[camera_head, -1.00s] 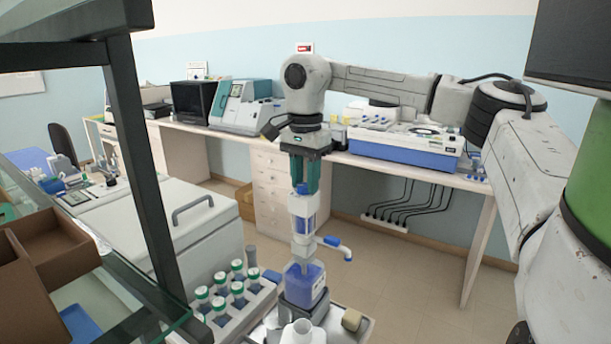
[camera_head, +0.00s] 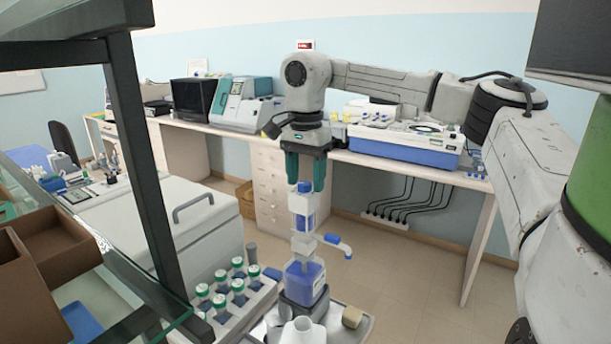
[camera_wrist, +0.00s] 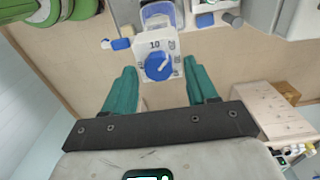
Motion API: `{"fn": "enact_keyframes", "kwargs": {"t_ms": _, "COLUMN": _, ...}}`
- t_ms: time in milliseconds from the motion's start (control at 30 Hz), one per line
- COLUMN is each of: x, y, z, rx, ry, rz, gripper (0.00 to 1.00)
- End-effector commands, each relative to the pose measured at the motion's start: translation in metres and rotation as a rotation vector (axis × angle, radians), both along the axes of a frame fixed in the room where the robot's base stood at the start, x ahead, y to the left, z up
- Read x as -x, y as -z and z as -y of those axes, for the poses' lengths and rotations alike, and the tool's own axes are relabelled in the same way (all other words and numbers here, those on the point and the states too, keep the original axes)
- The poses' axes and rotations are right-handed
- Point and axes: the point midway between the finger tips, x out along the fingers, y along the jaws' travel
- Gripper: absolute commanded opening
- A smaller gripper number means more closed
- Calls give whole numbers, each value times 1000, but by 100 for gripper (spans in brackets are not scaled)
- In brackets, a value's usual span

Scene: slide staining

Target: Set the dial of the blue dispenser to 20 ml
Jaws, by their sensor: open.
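The blue dispenser (camera_head: 303,280) stands upright on a dark base, with a white-and-blue upper column and a blue spout arm pointing right. In the wrist view its white top face carries a round blue dial (camera_wrist: 158,67) with a pale pointer, and the number 10 is printed above it; the other markings are too small to read. My gripper (camera_head: 305,188) points straight down just above the dispenser's top. Its two teal fingers are apart. In the wrist view the open fingers (camera_wrist: 163,88) lie to either side of the dial and do not touch it.
A rack of capped tubes (camera_head: 262,292) stands left of the dispenser. A dark shelf post (camera_head: 140,170) rises on the left. The floor to the right is clear.

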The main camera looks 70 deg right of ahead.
Motion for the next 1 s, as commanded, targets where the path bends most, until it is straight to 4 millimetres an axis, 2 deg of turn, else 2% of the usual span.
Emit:
{"fn": "enact_keyframes", "kwargs": {"t_ms": 267, "x": 0, "y": -7, "z": 0, "rx": 1, "ry": 0, "rz": 1, "gripper": 57}}
{"fn": "enact_keyframes", "kwargs": {"t_ms": 367, "x": 0, "y": -20, "z": 1, "rx": 3, "ry": 1, "rz": 1, "gripper": 57}}
{"fn": "enact_keyframes", "kwargs": {"t_ms": 733, "x": -1, "y": -88, "z": 0, "rx": 2, "ry": 1, "rz": 1, "gripper": 57}}
{"fn": "enact_keyframes", "kwargs": {"t_ms": 1000, "x": 0, "y": -108, "z": 0, "rx": 0, "ry": -1, "rz": 0, "gripper": 57}}
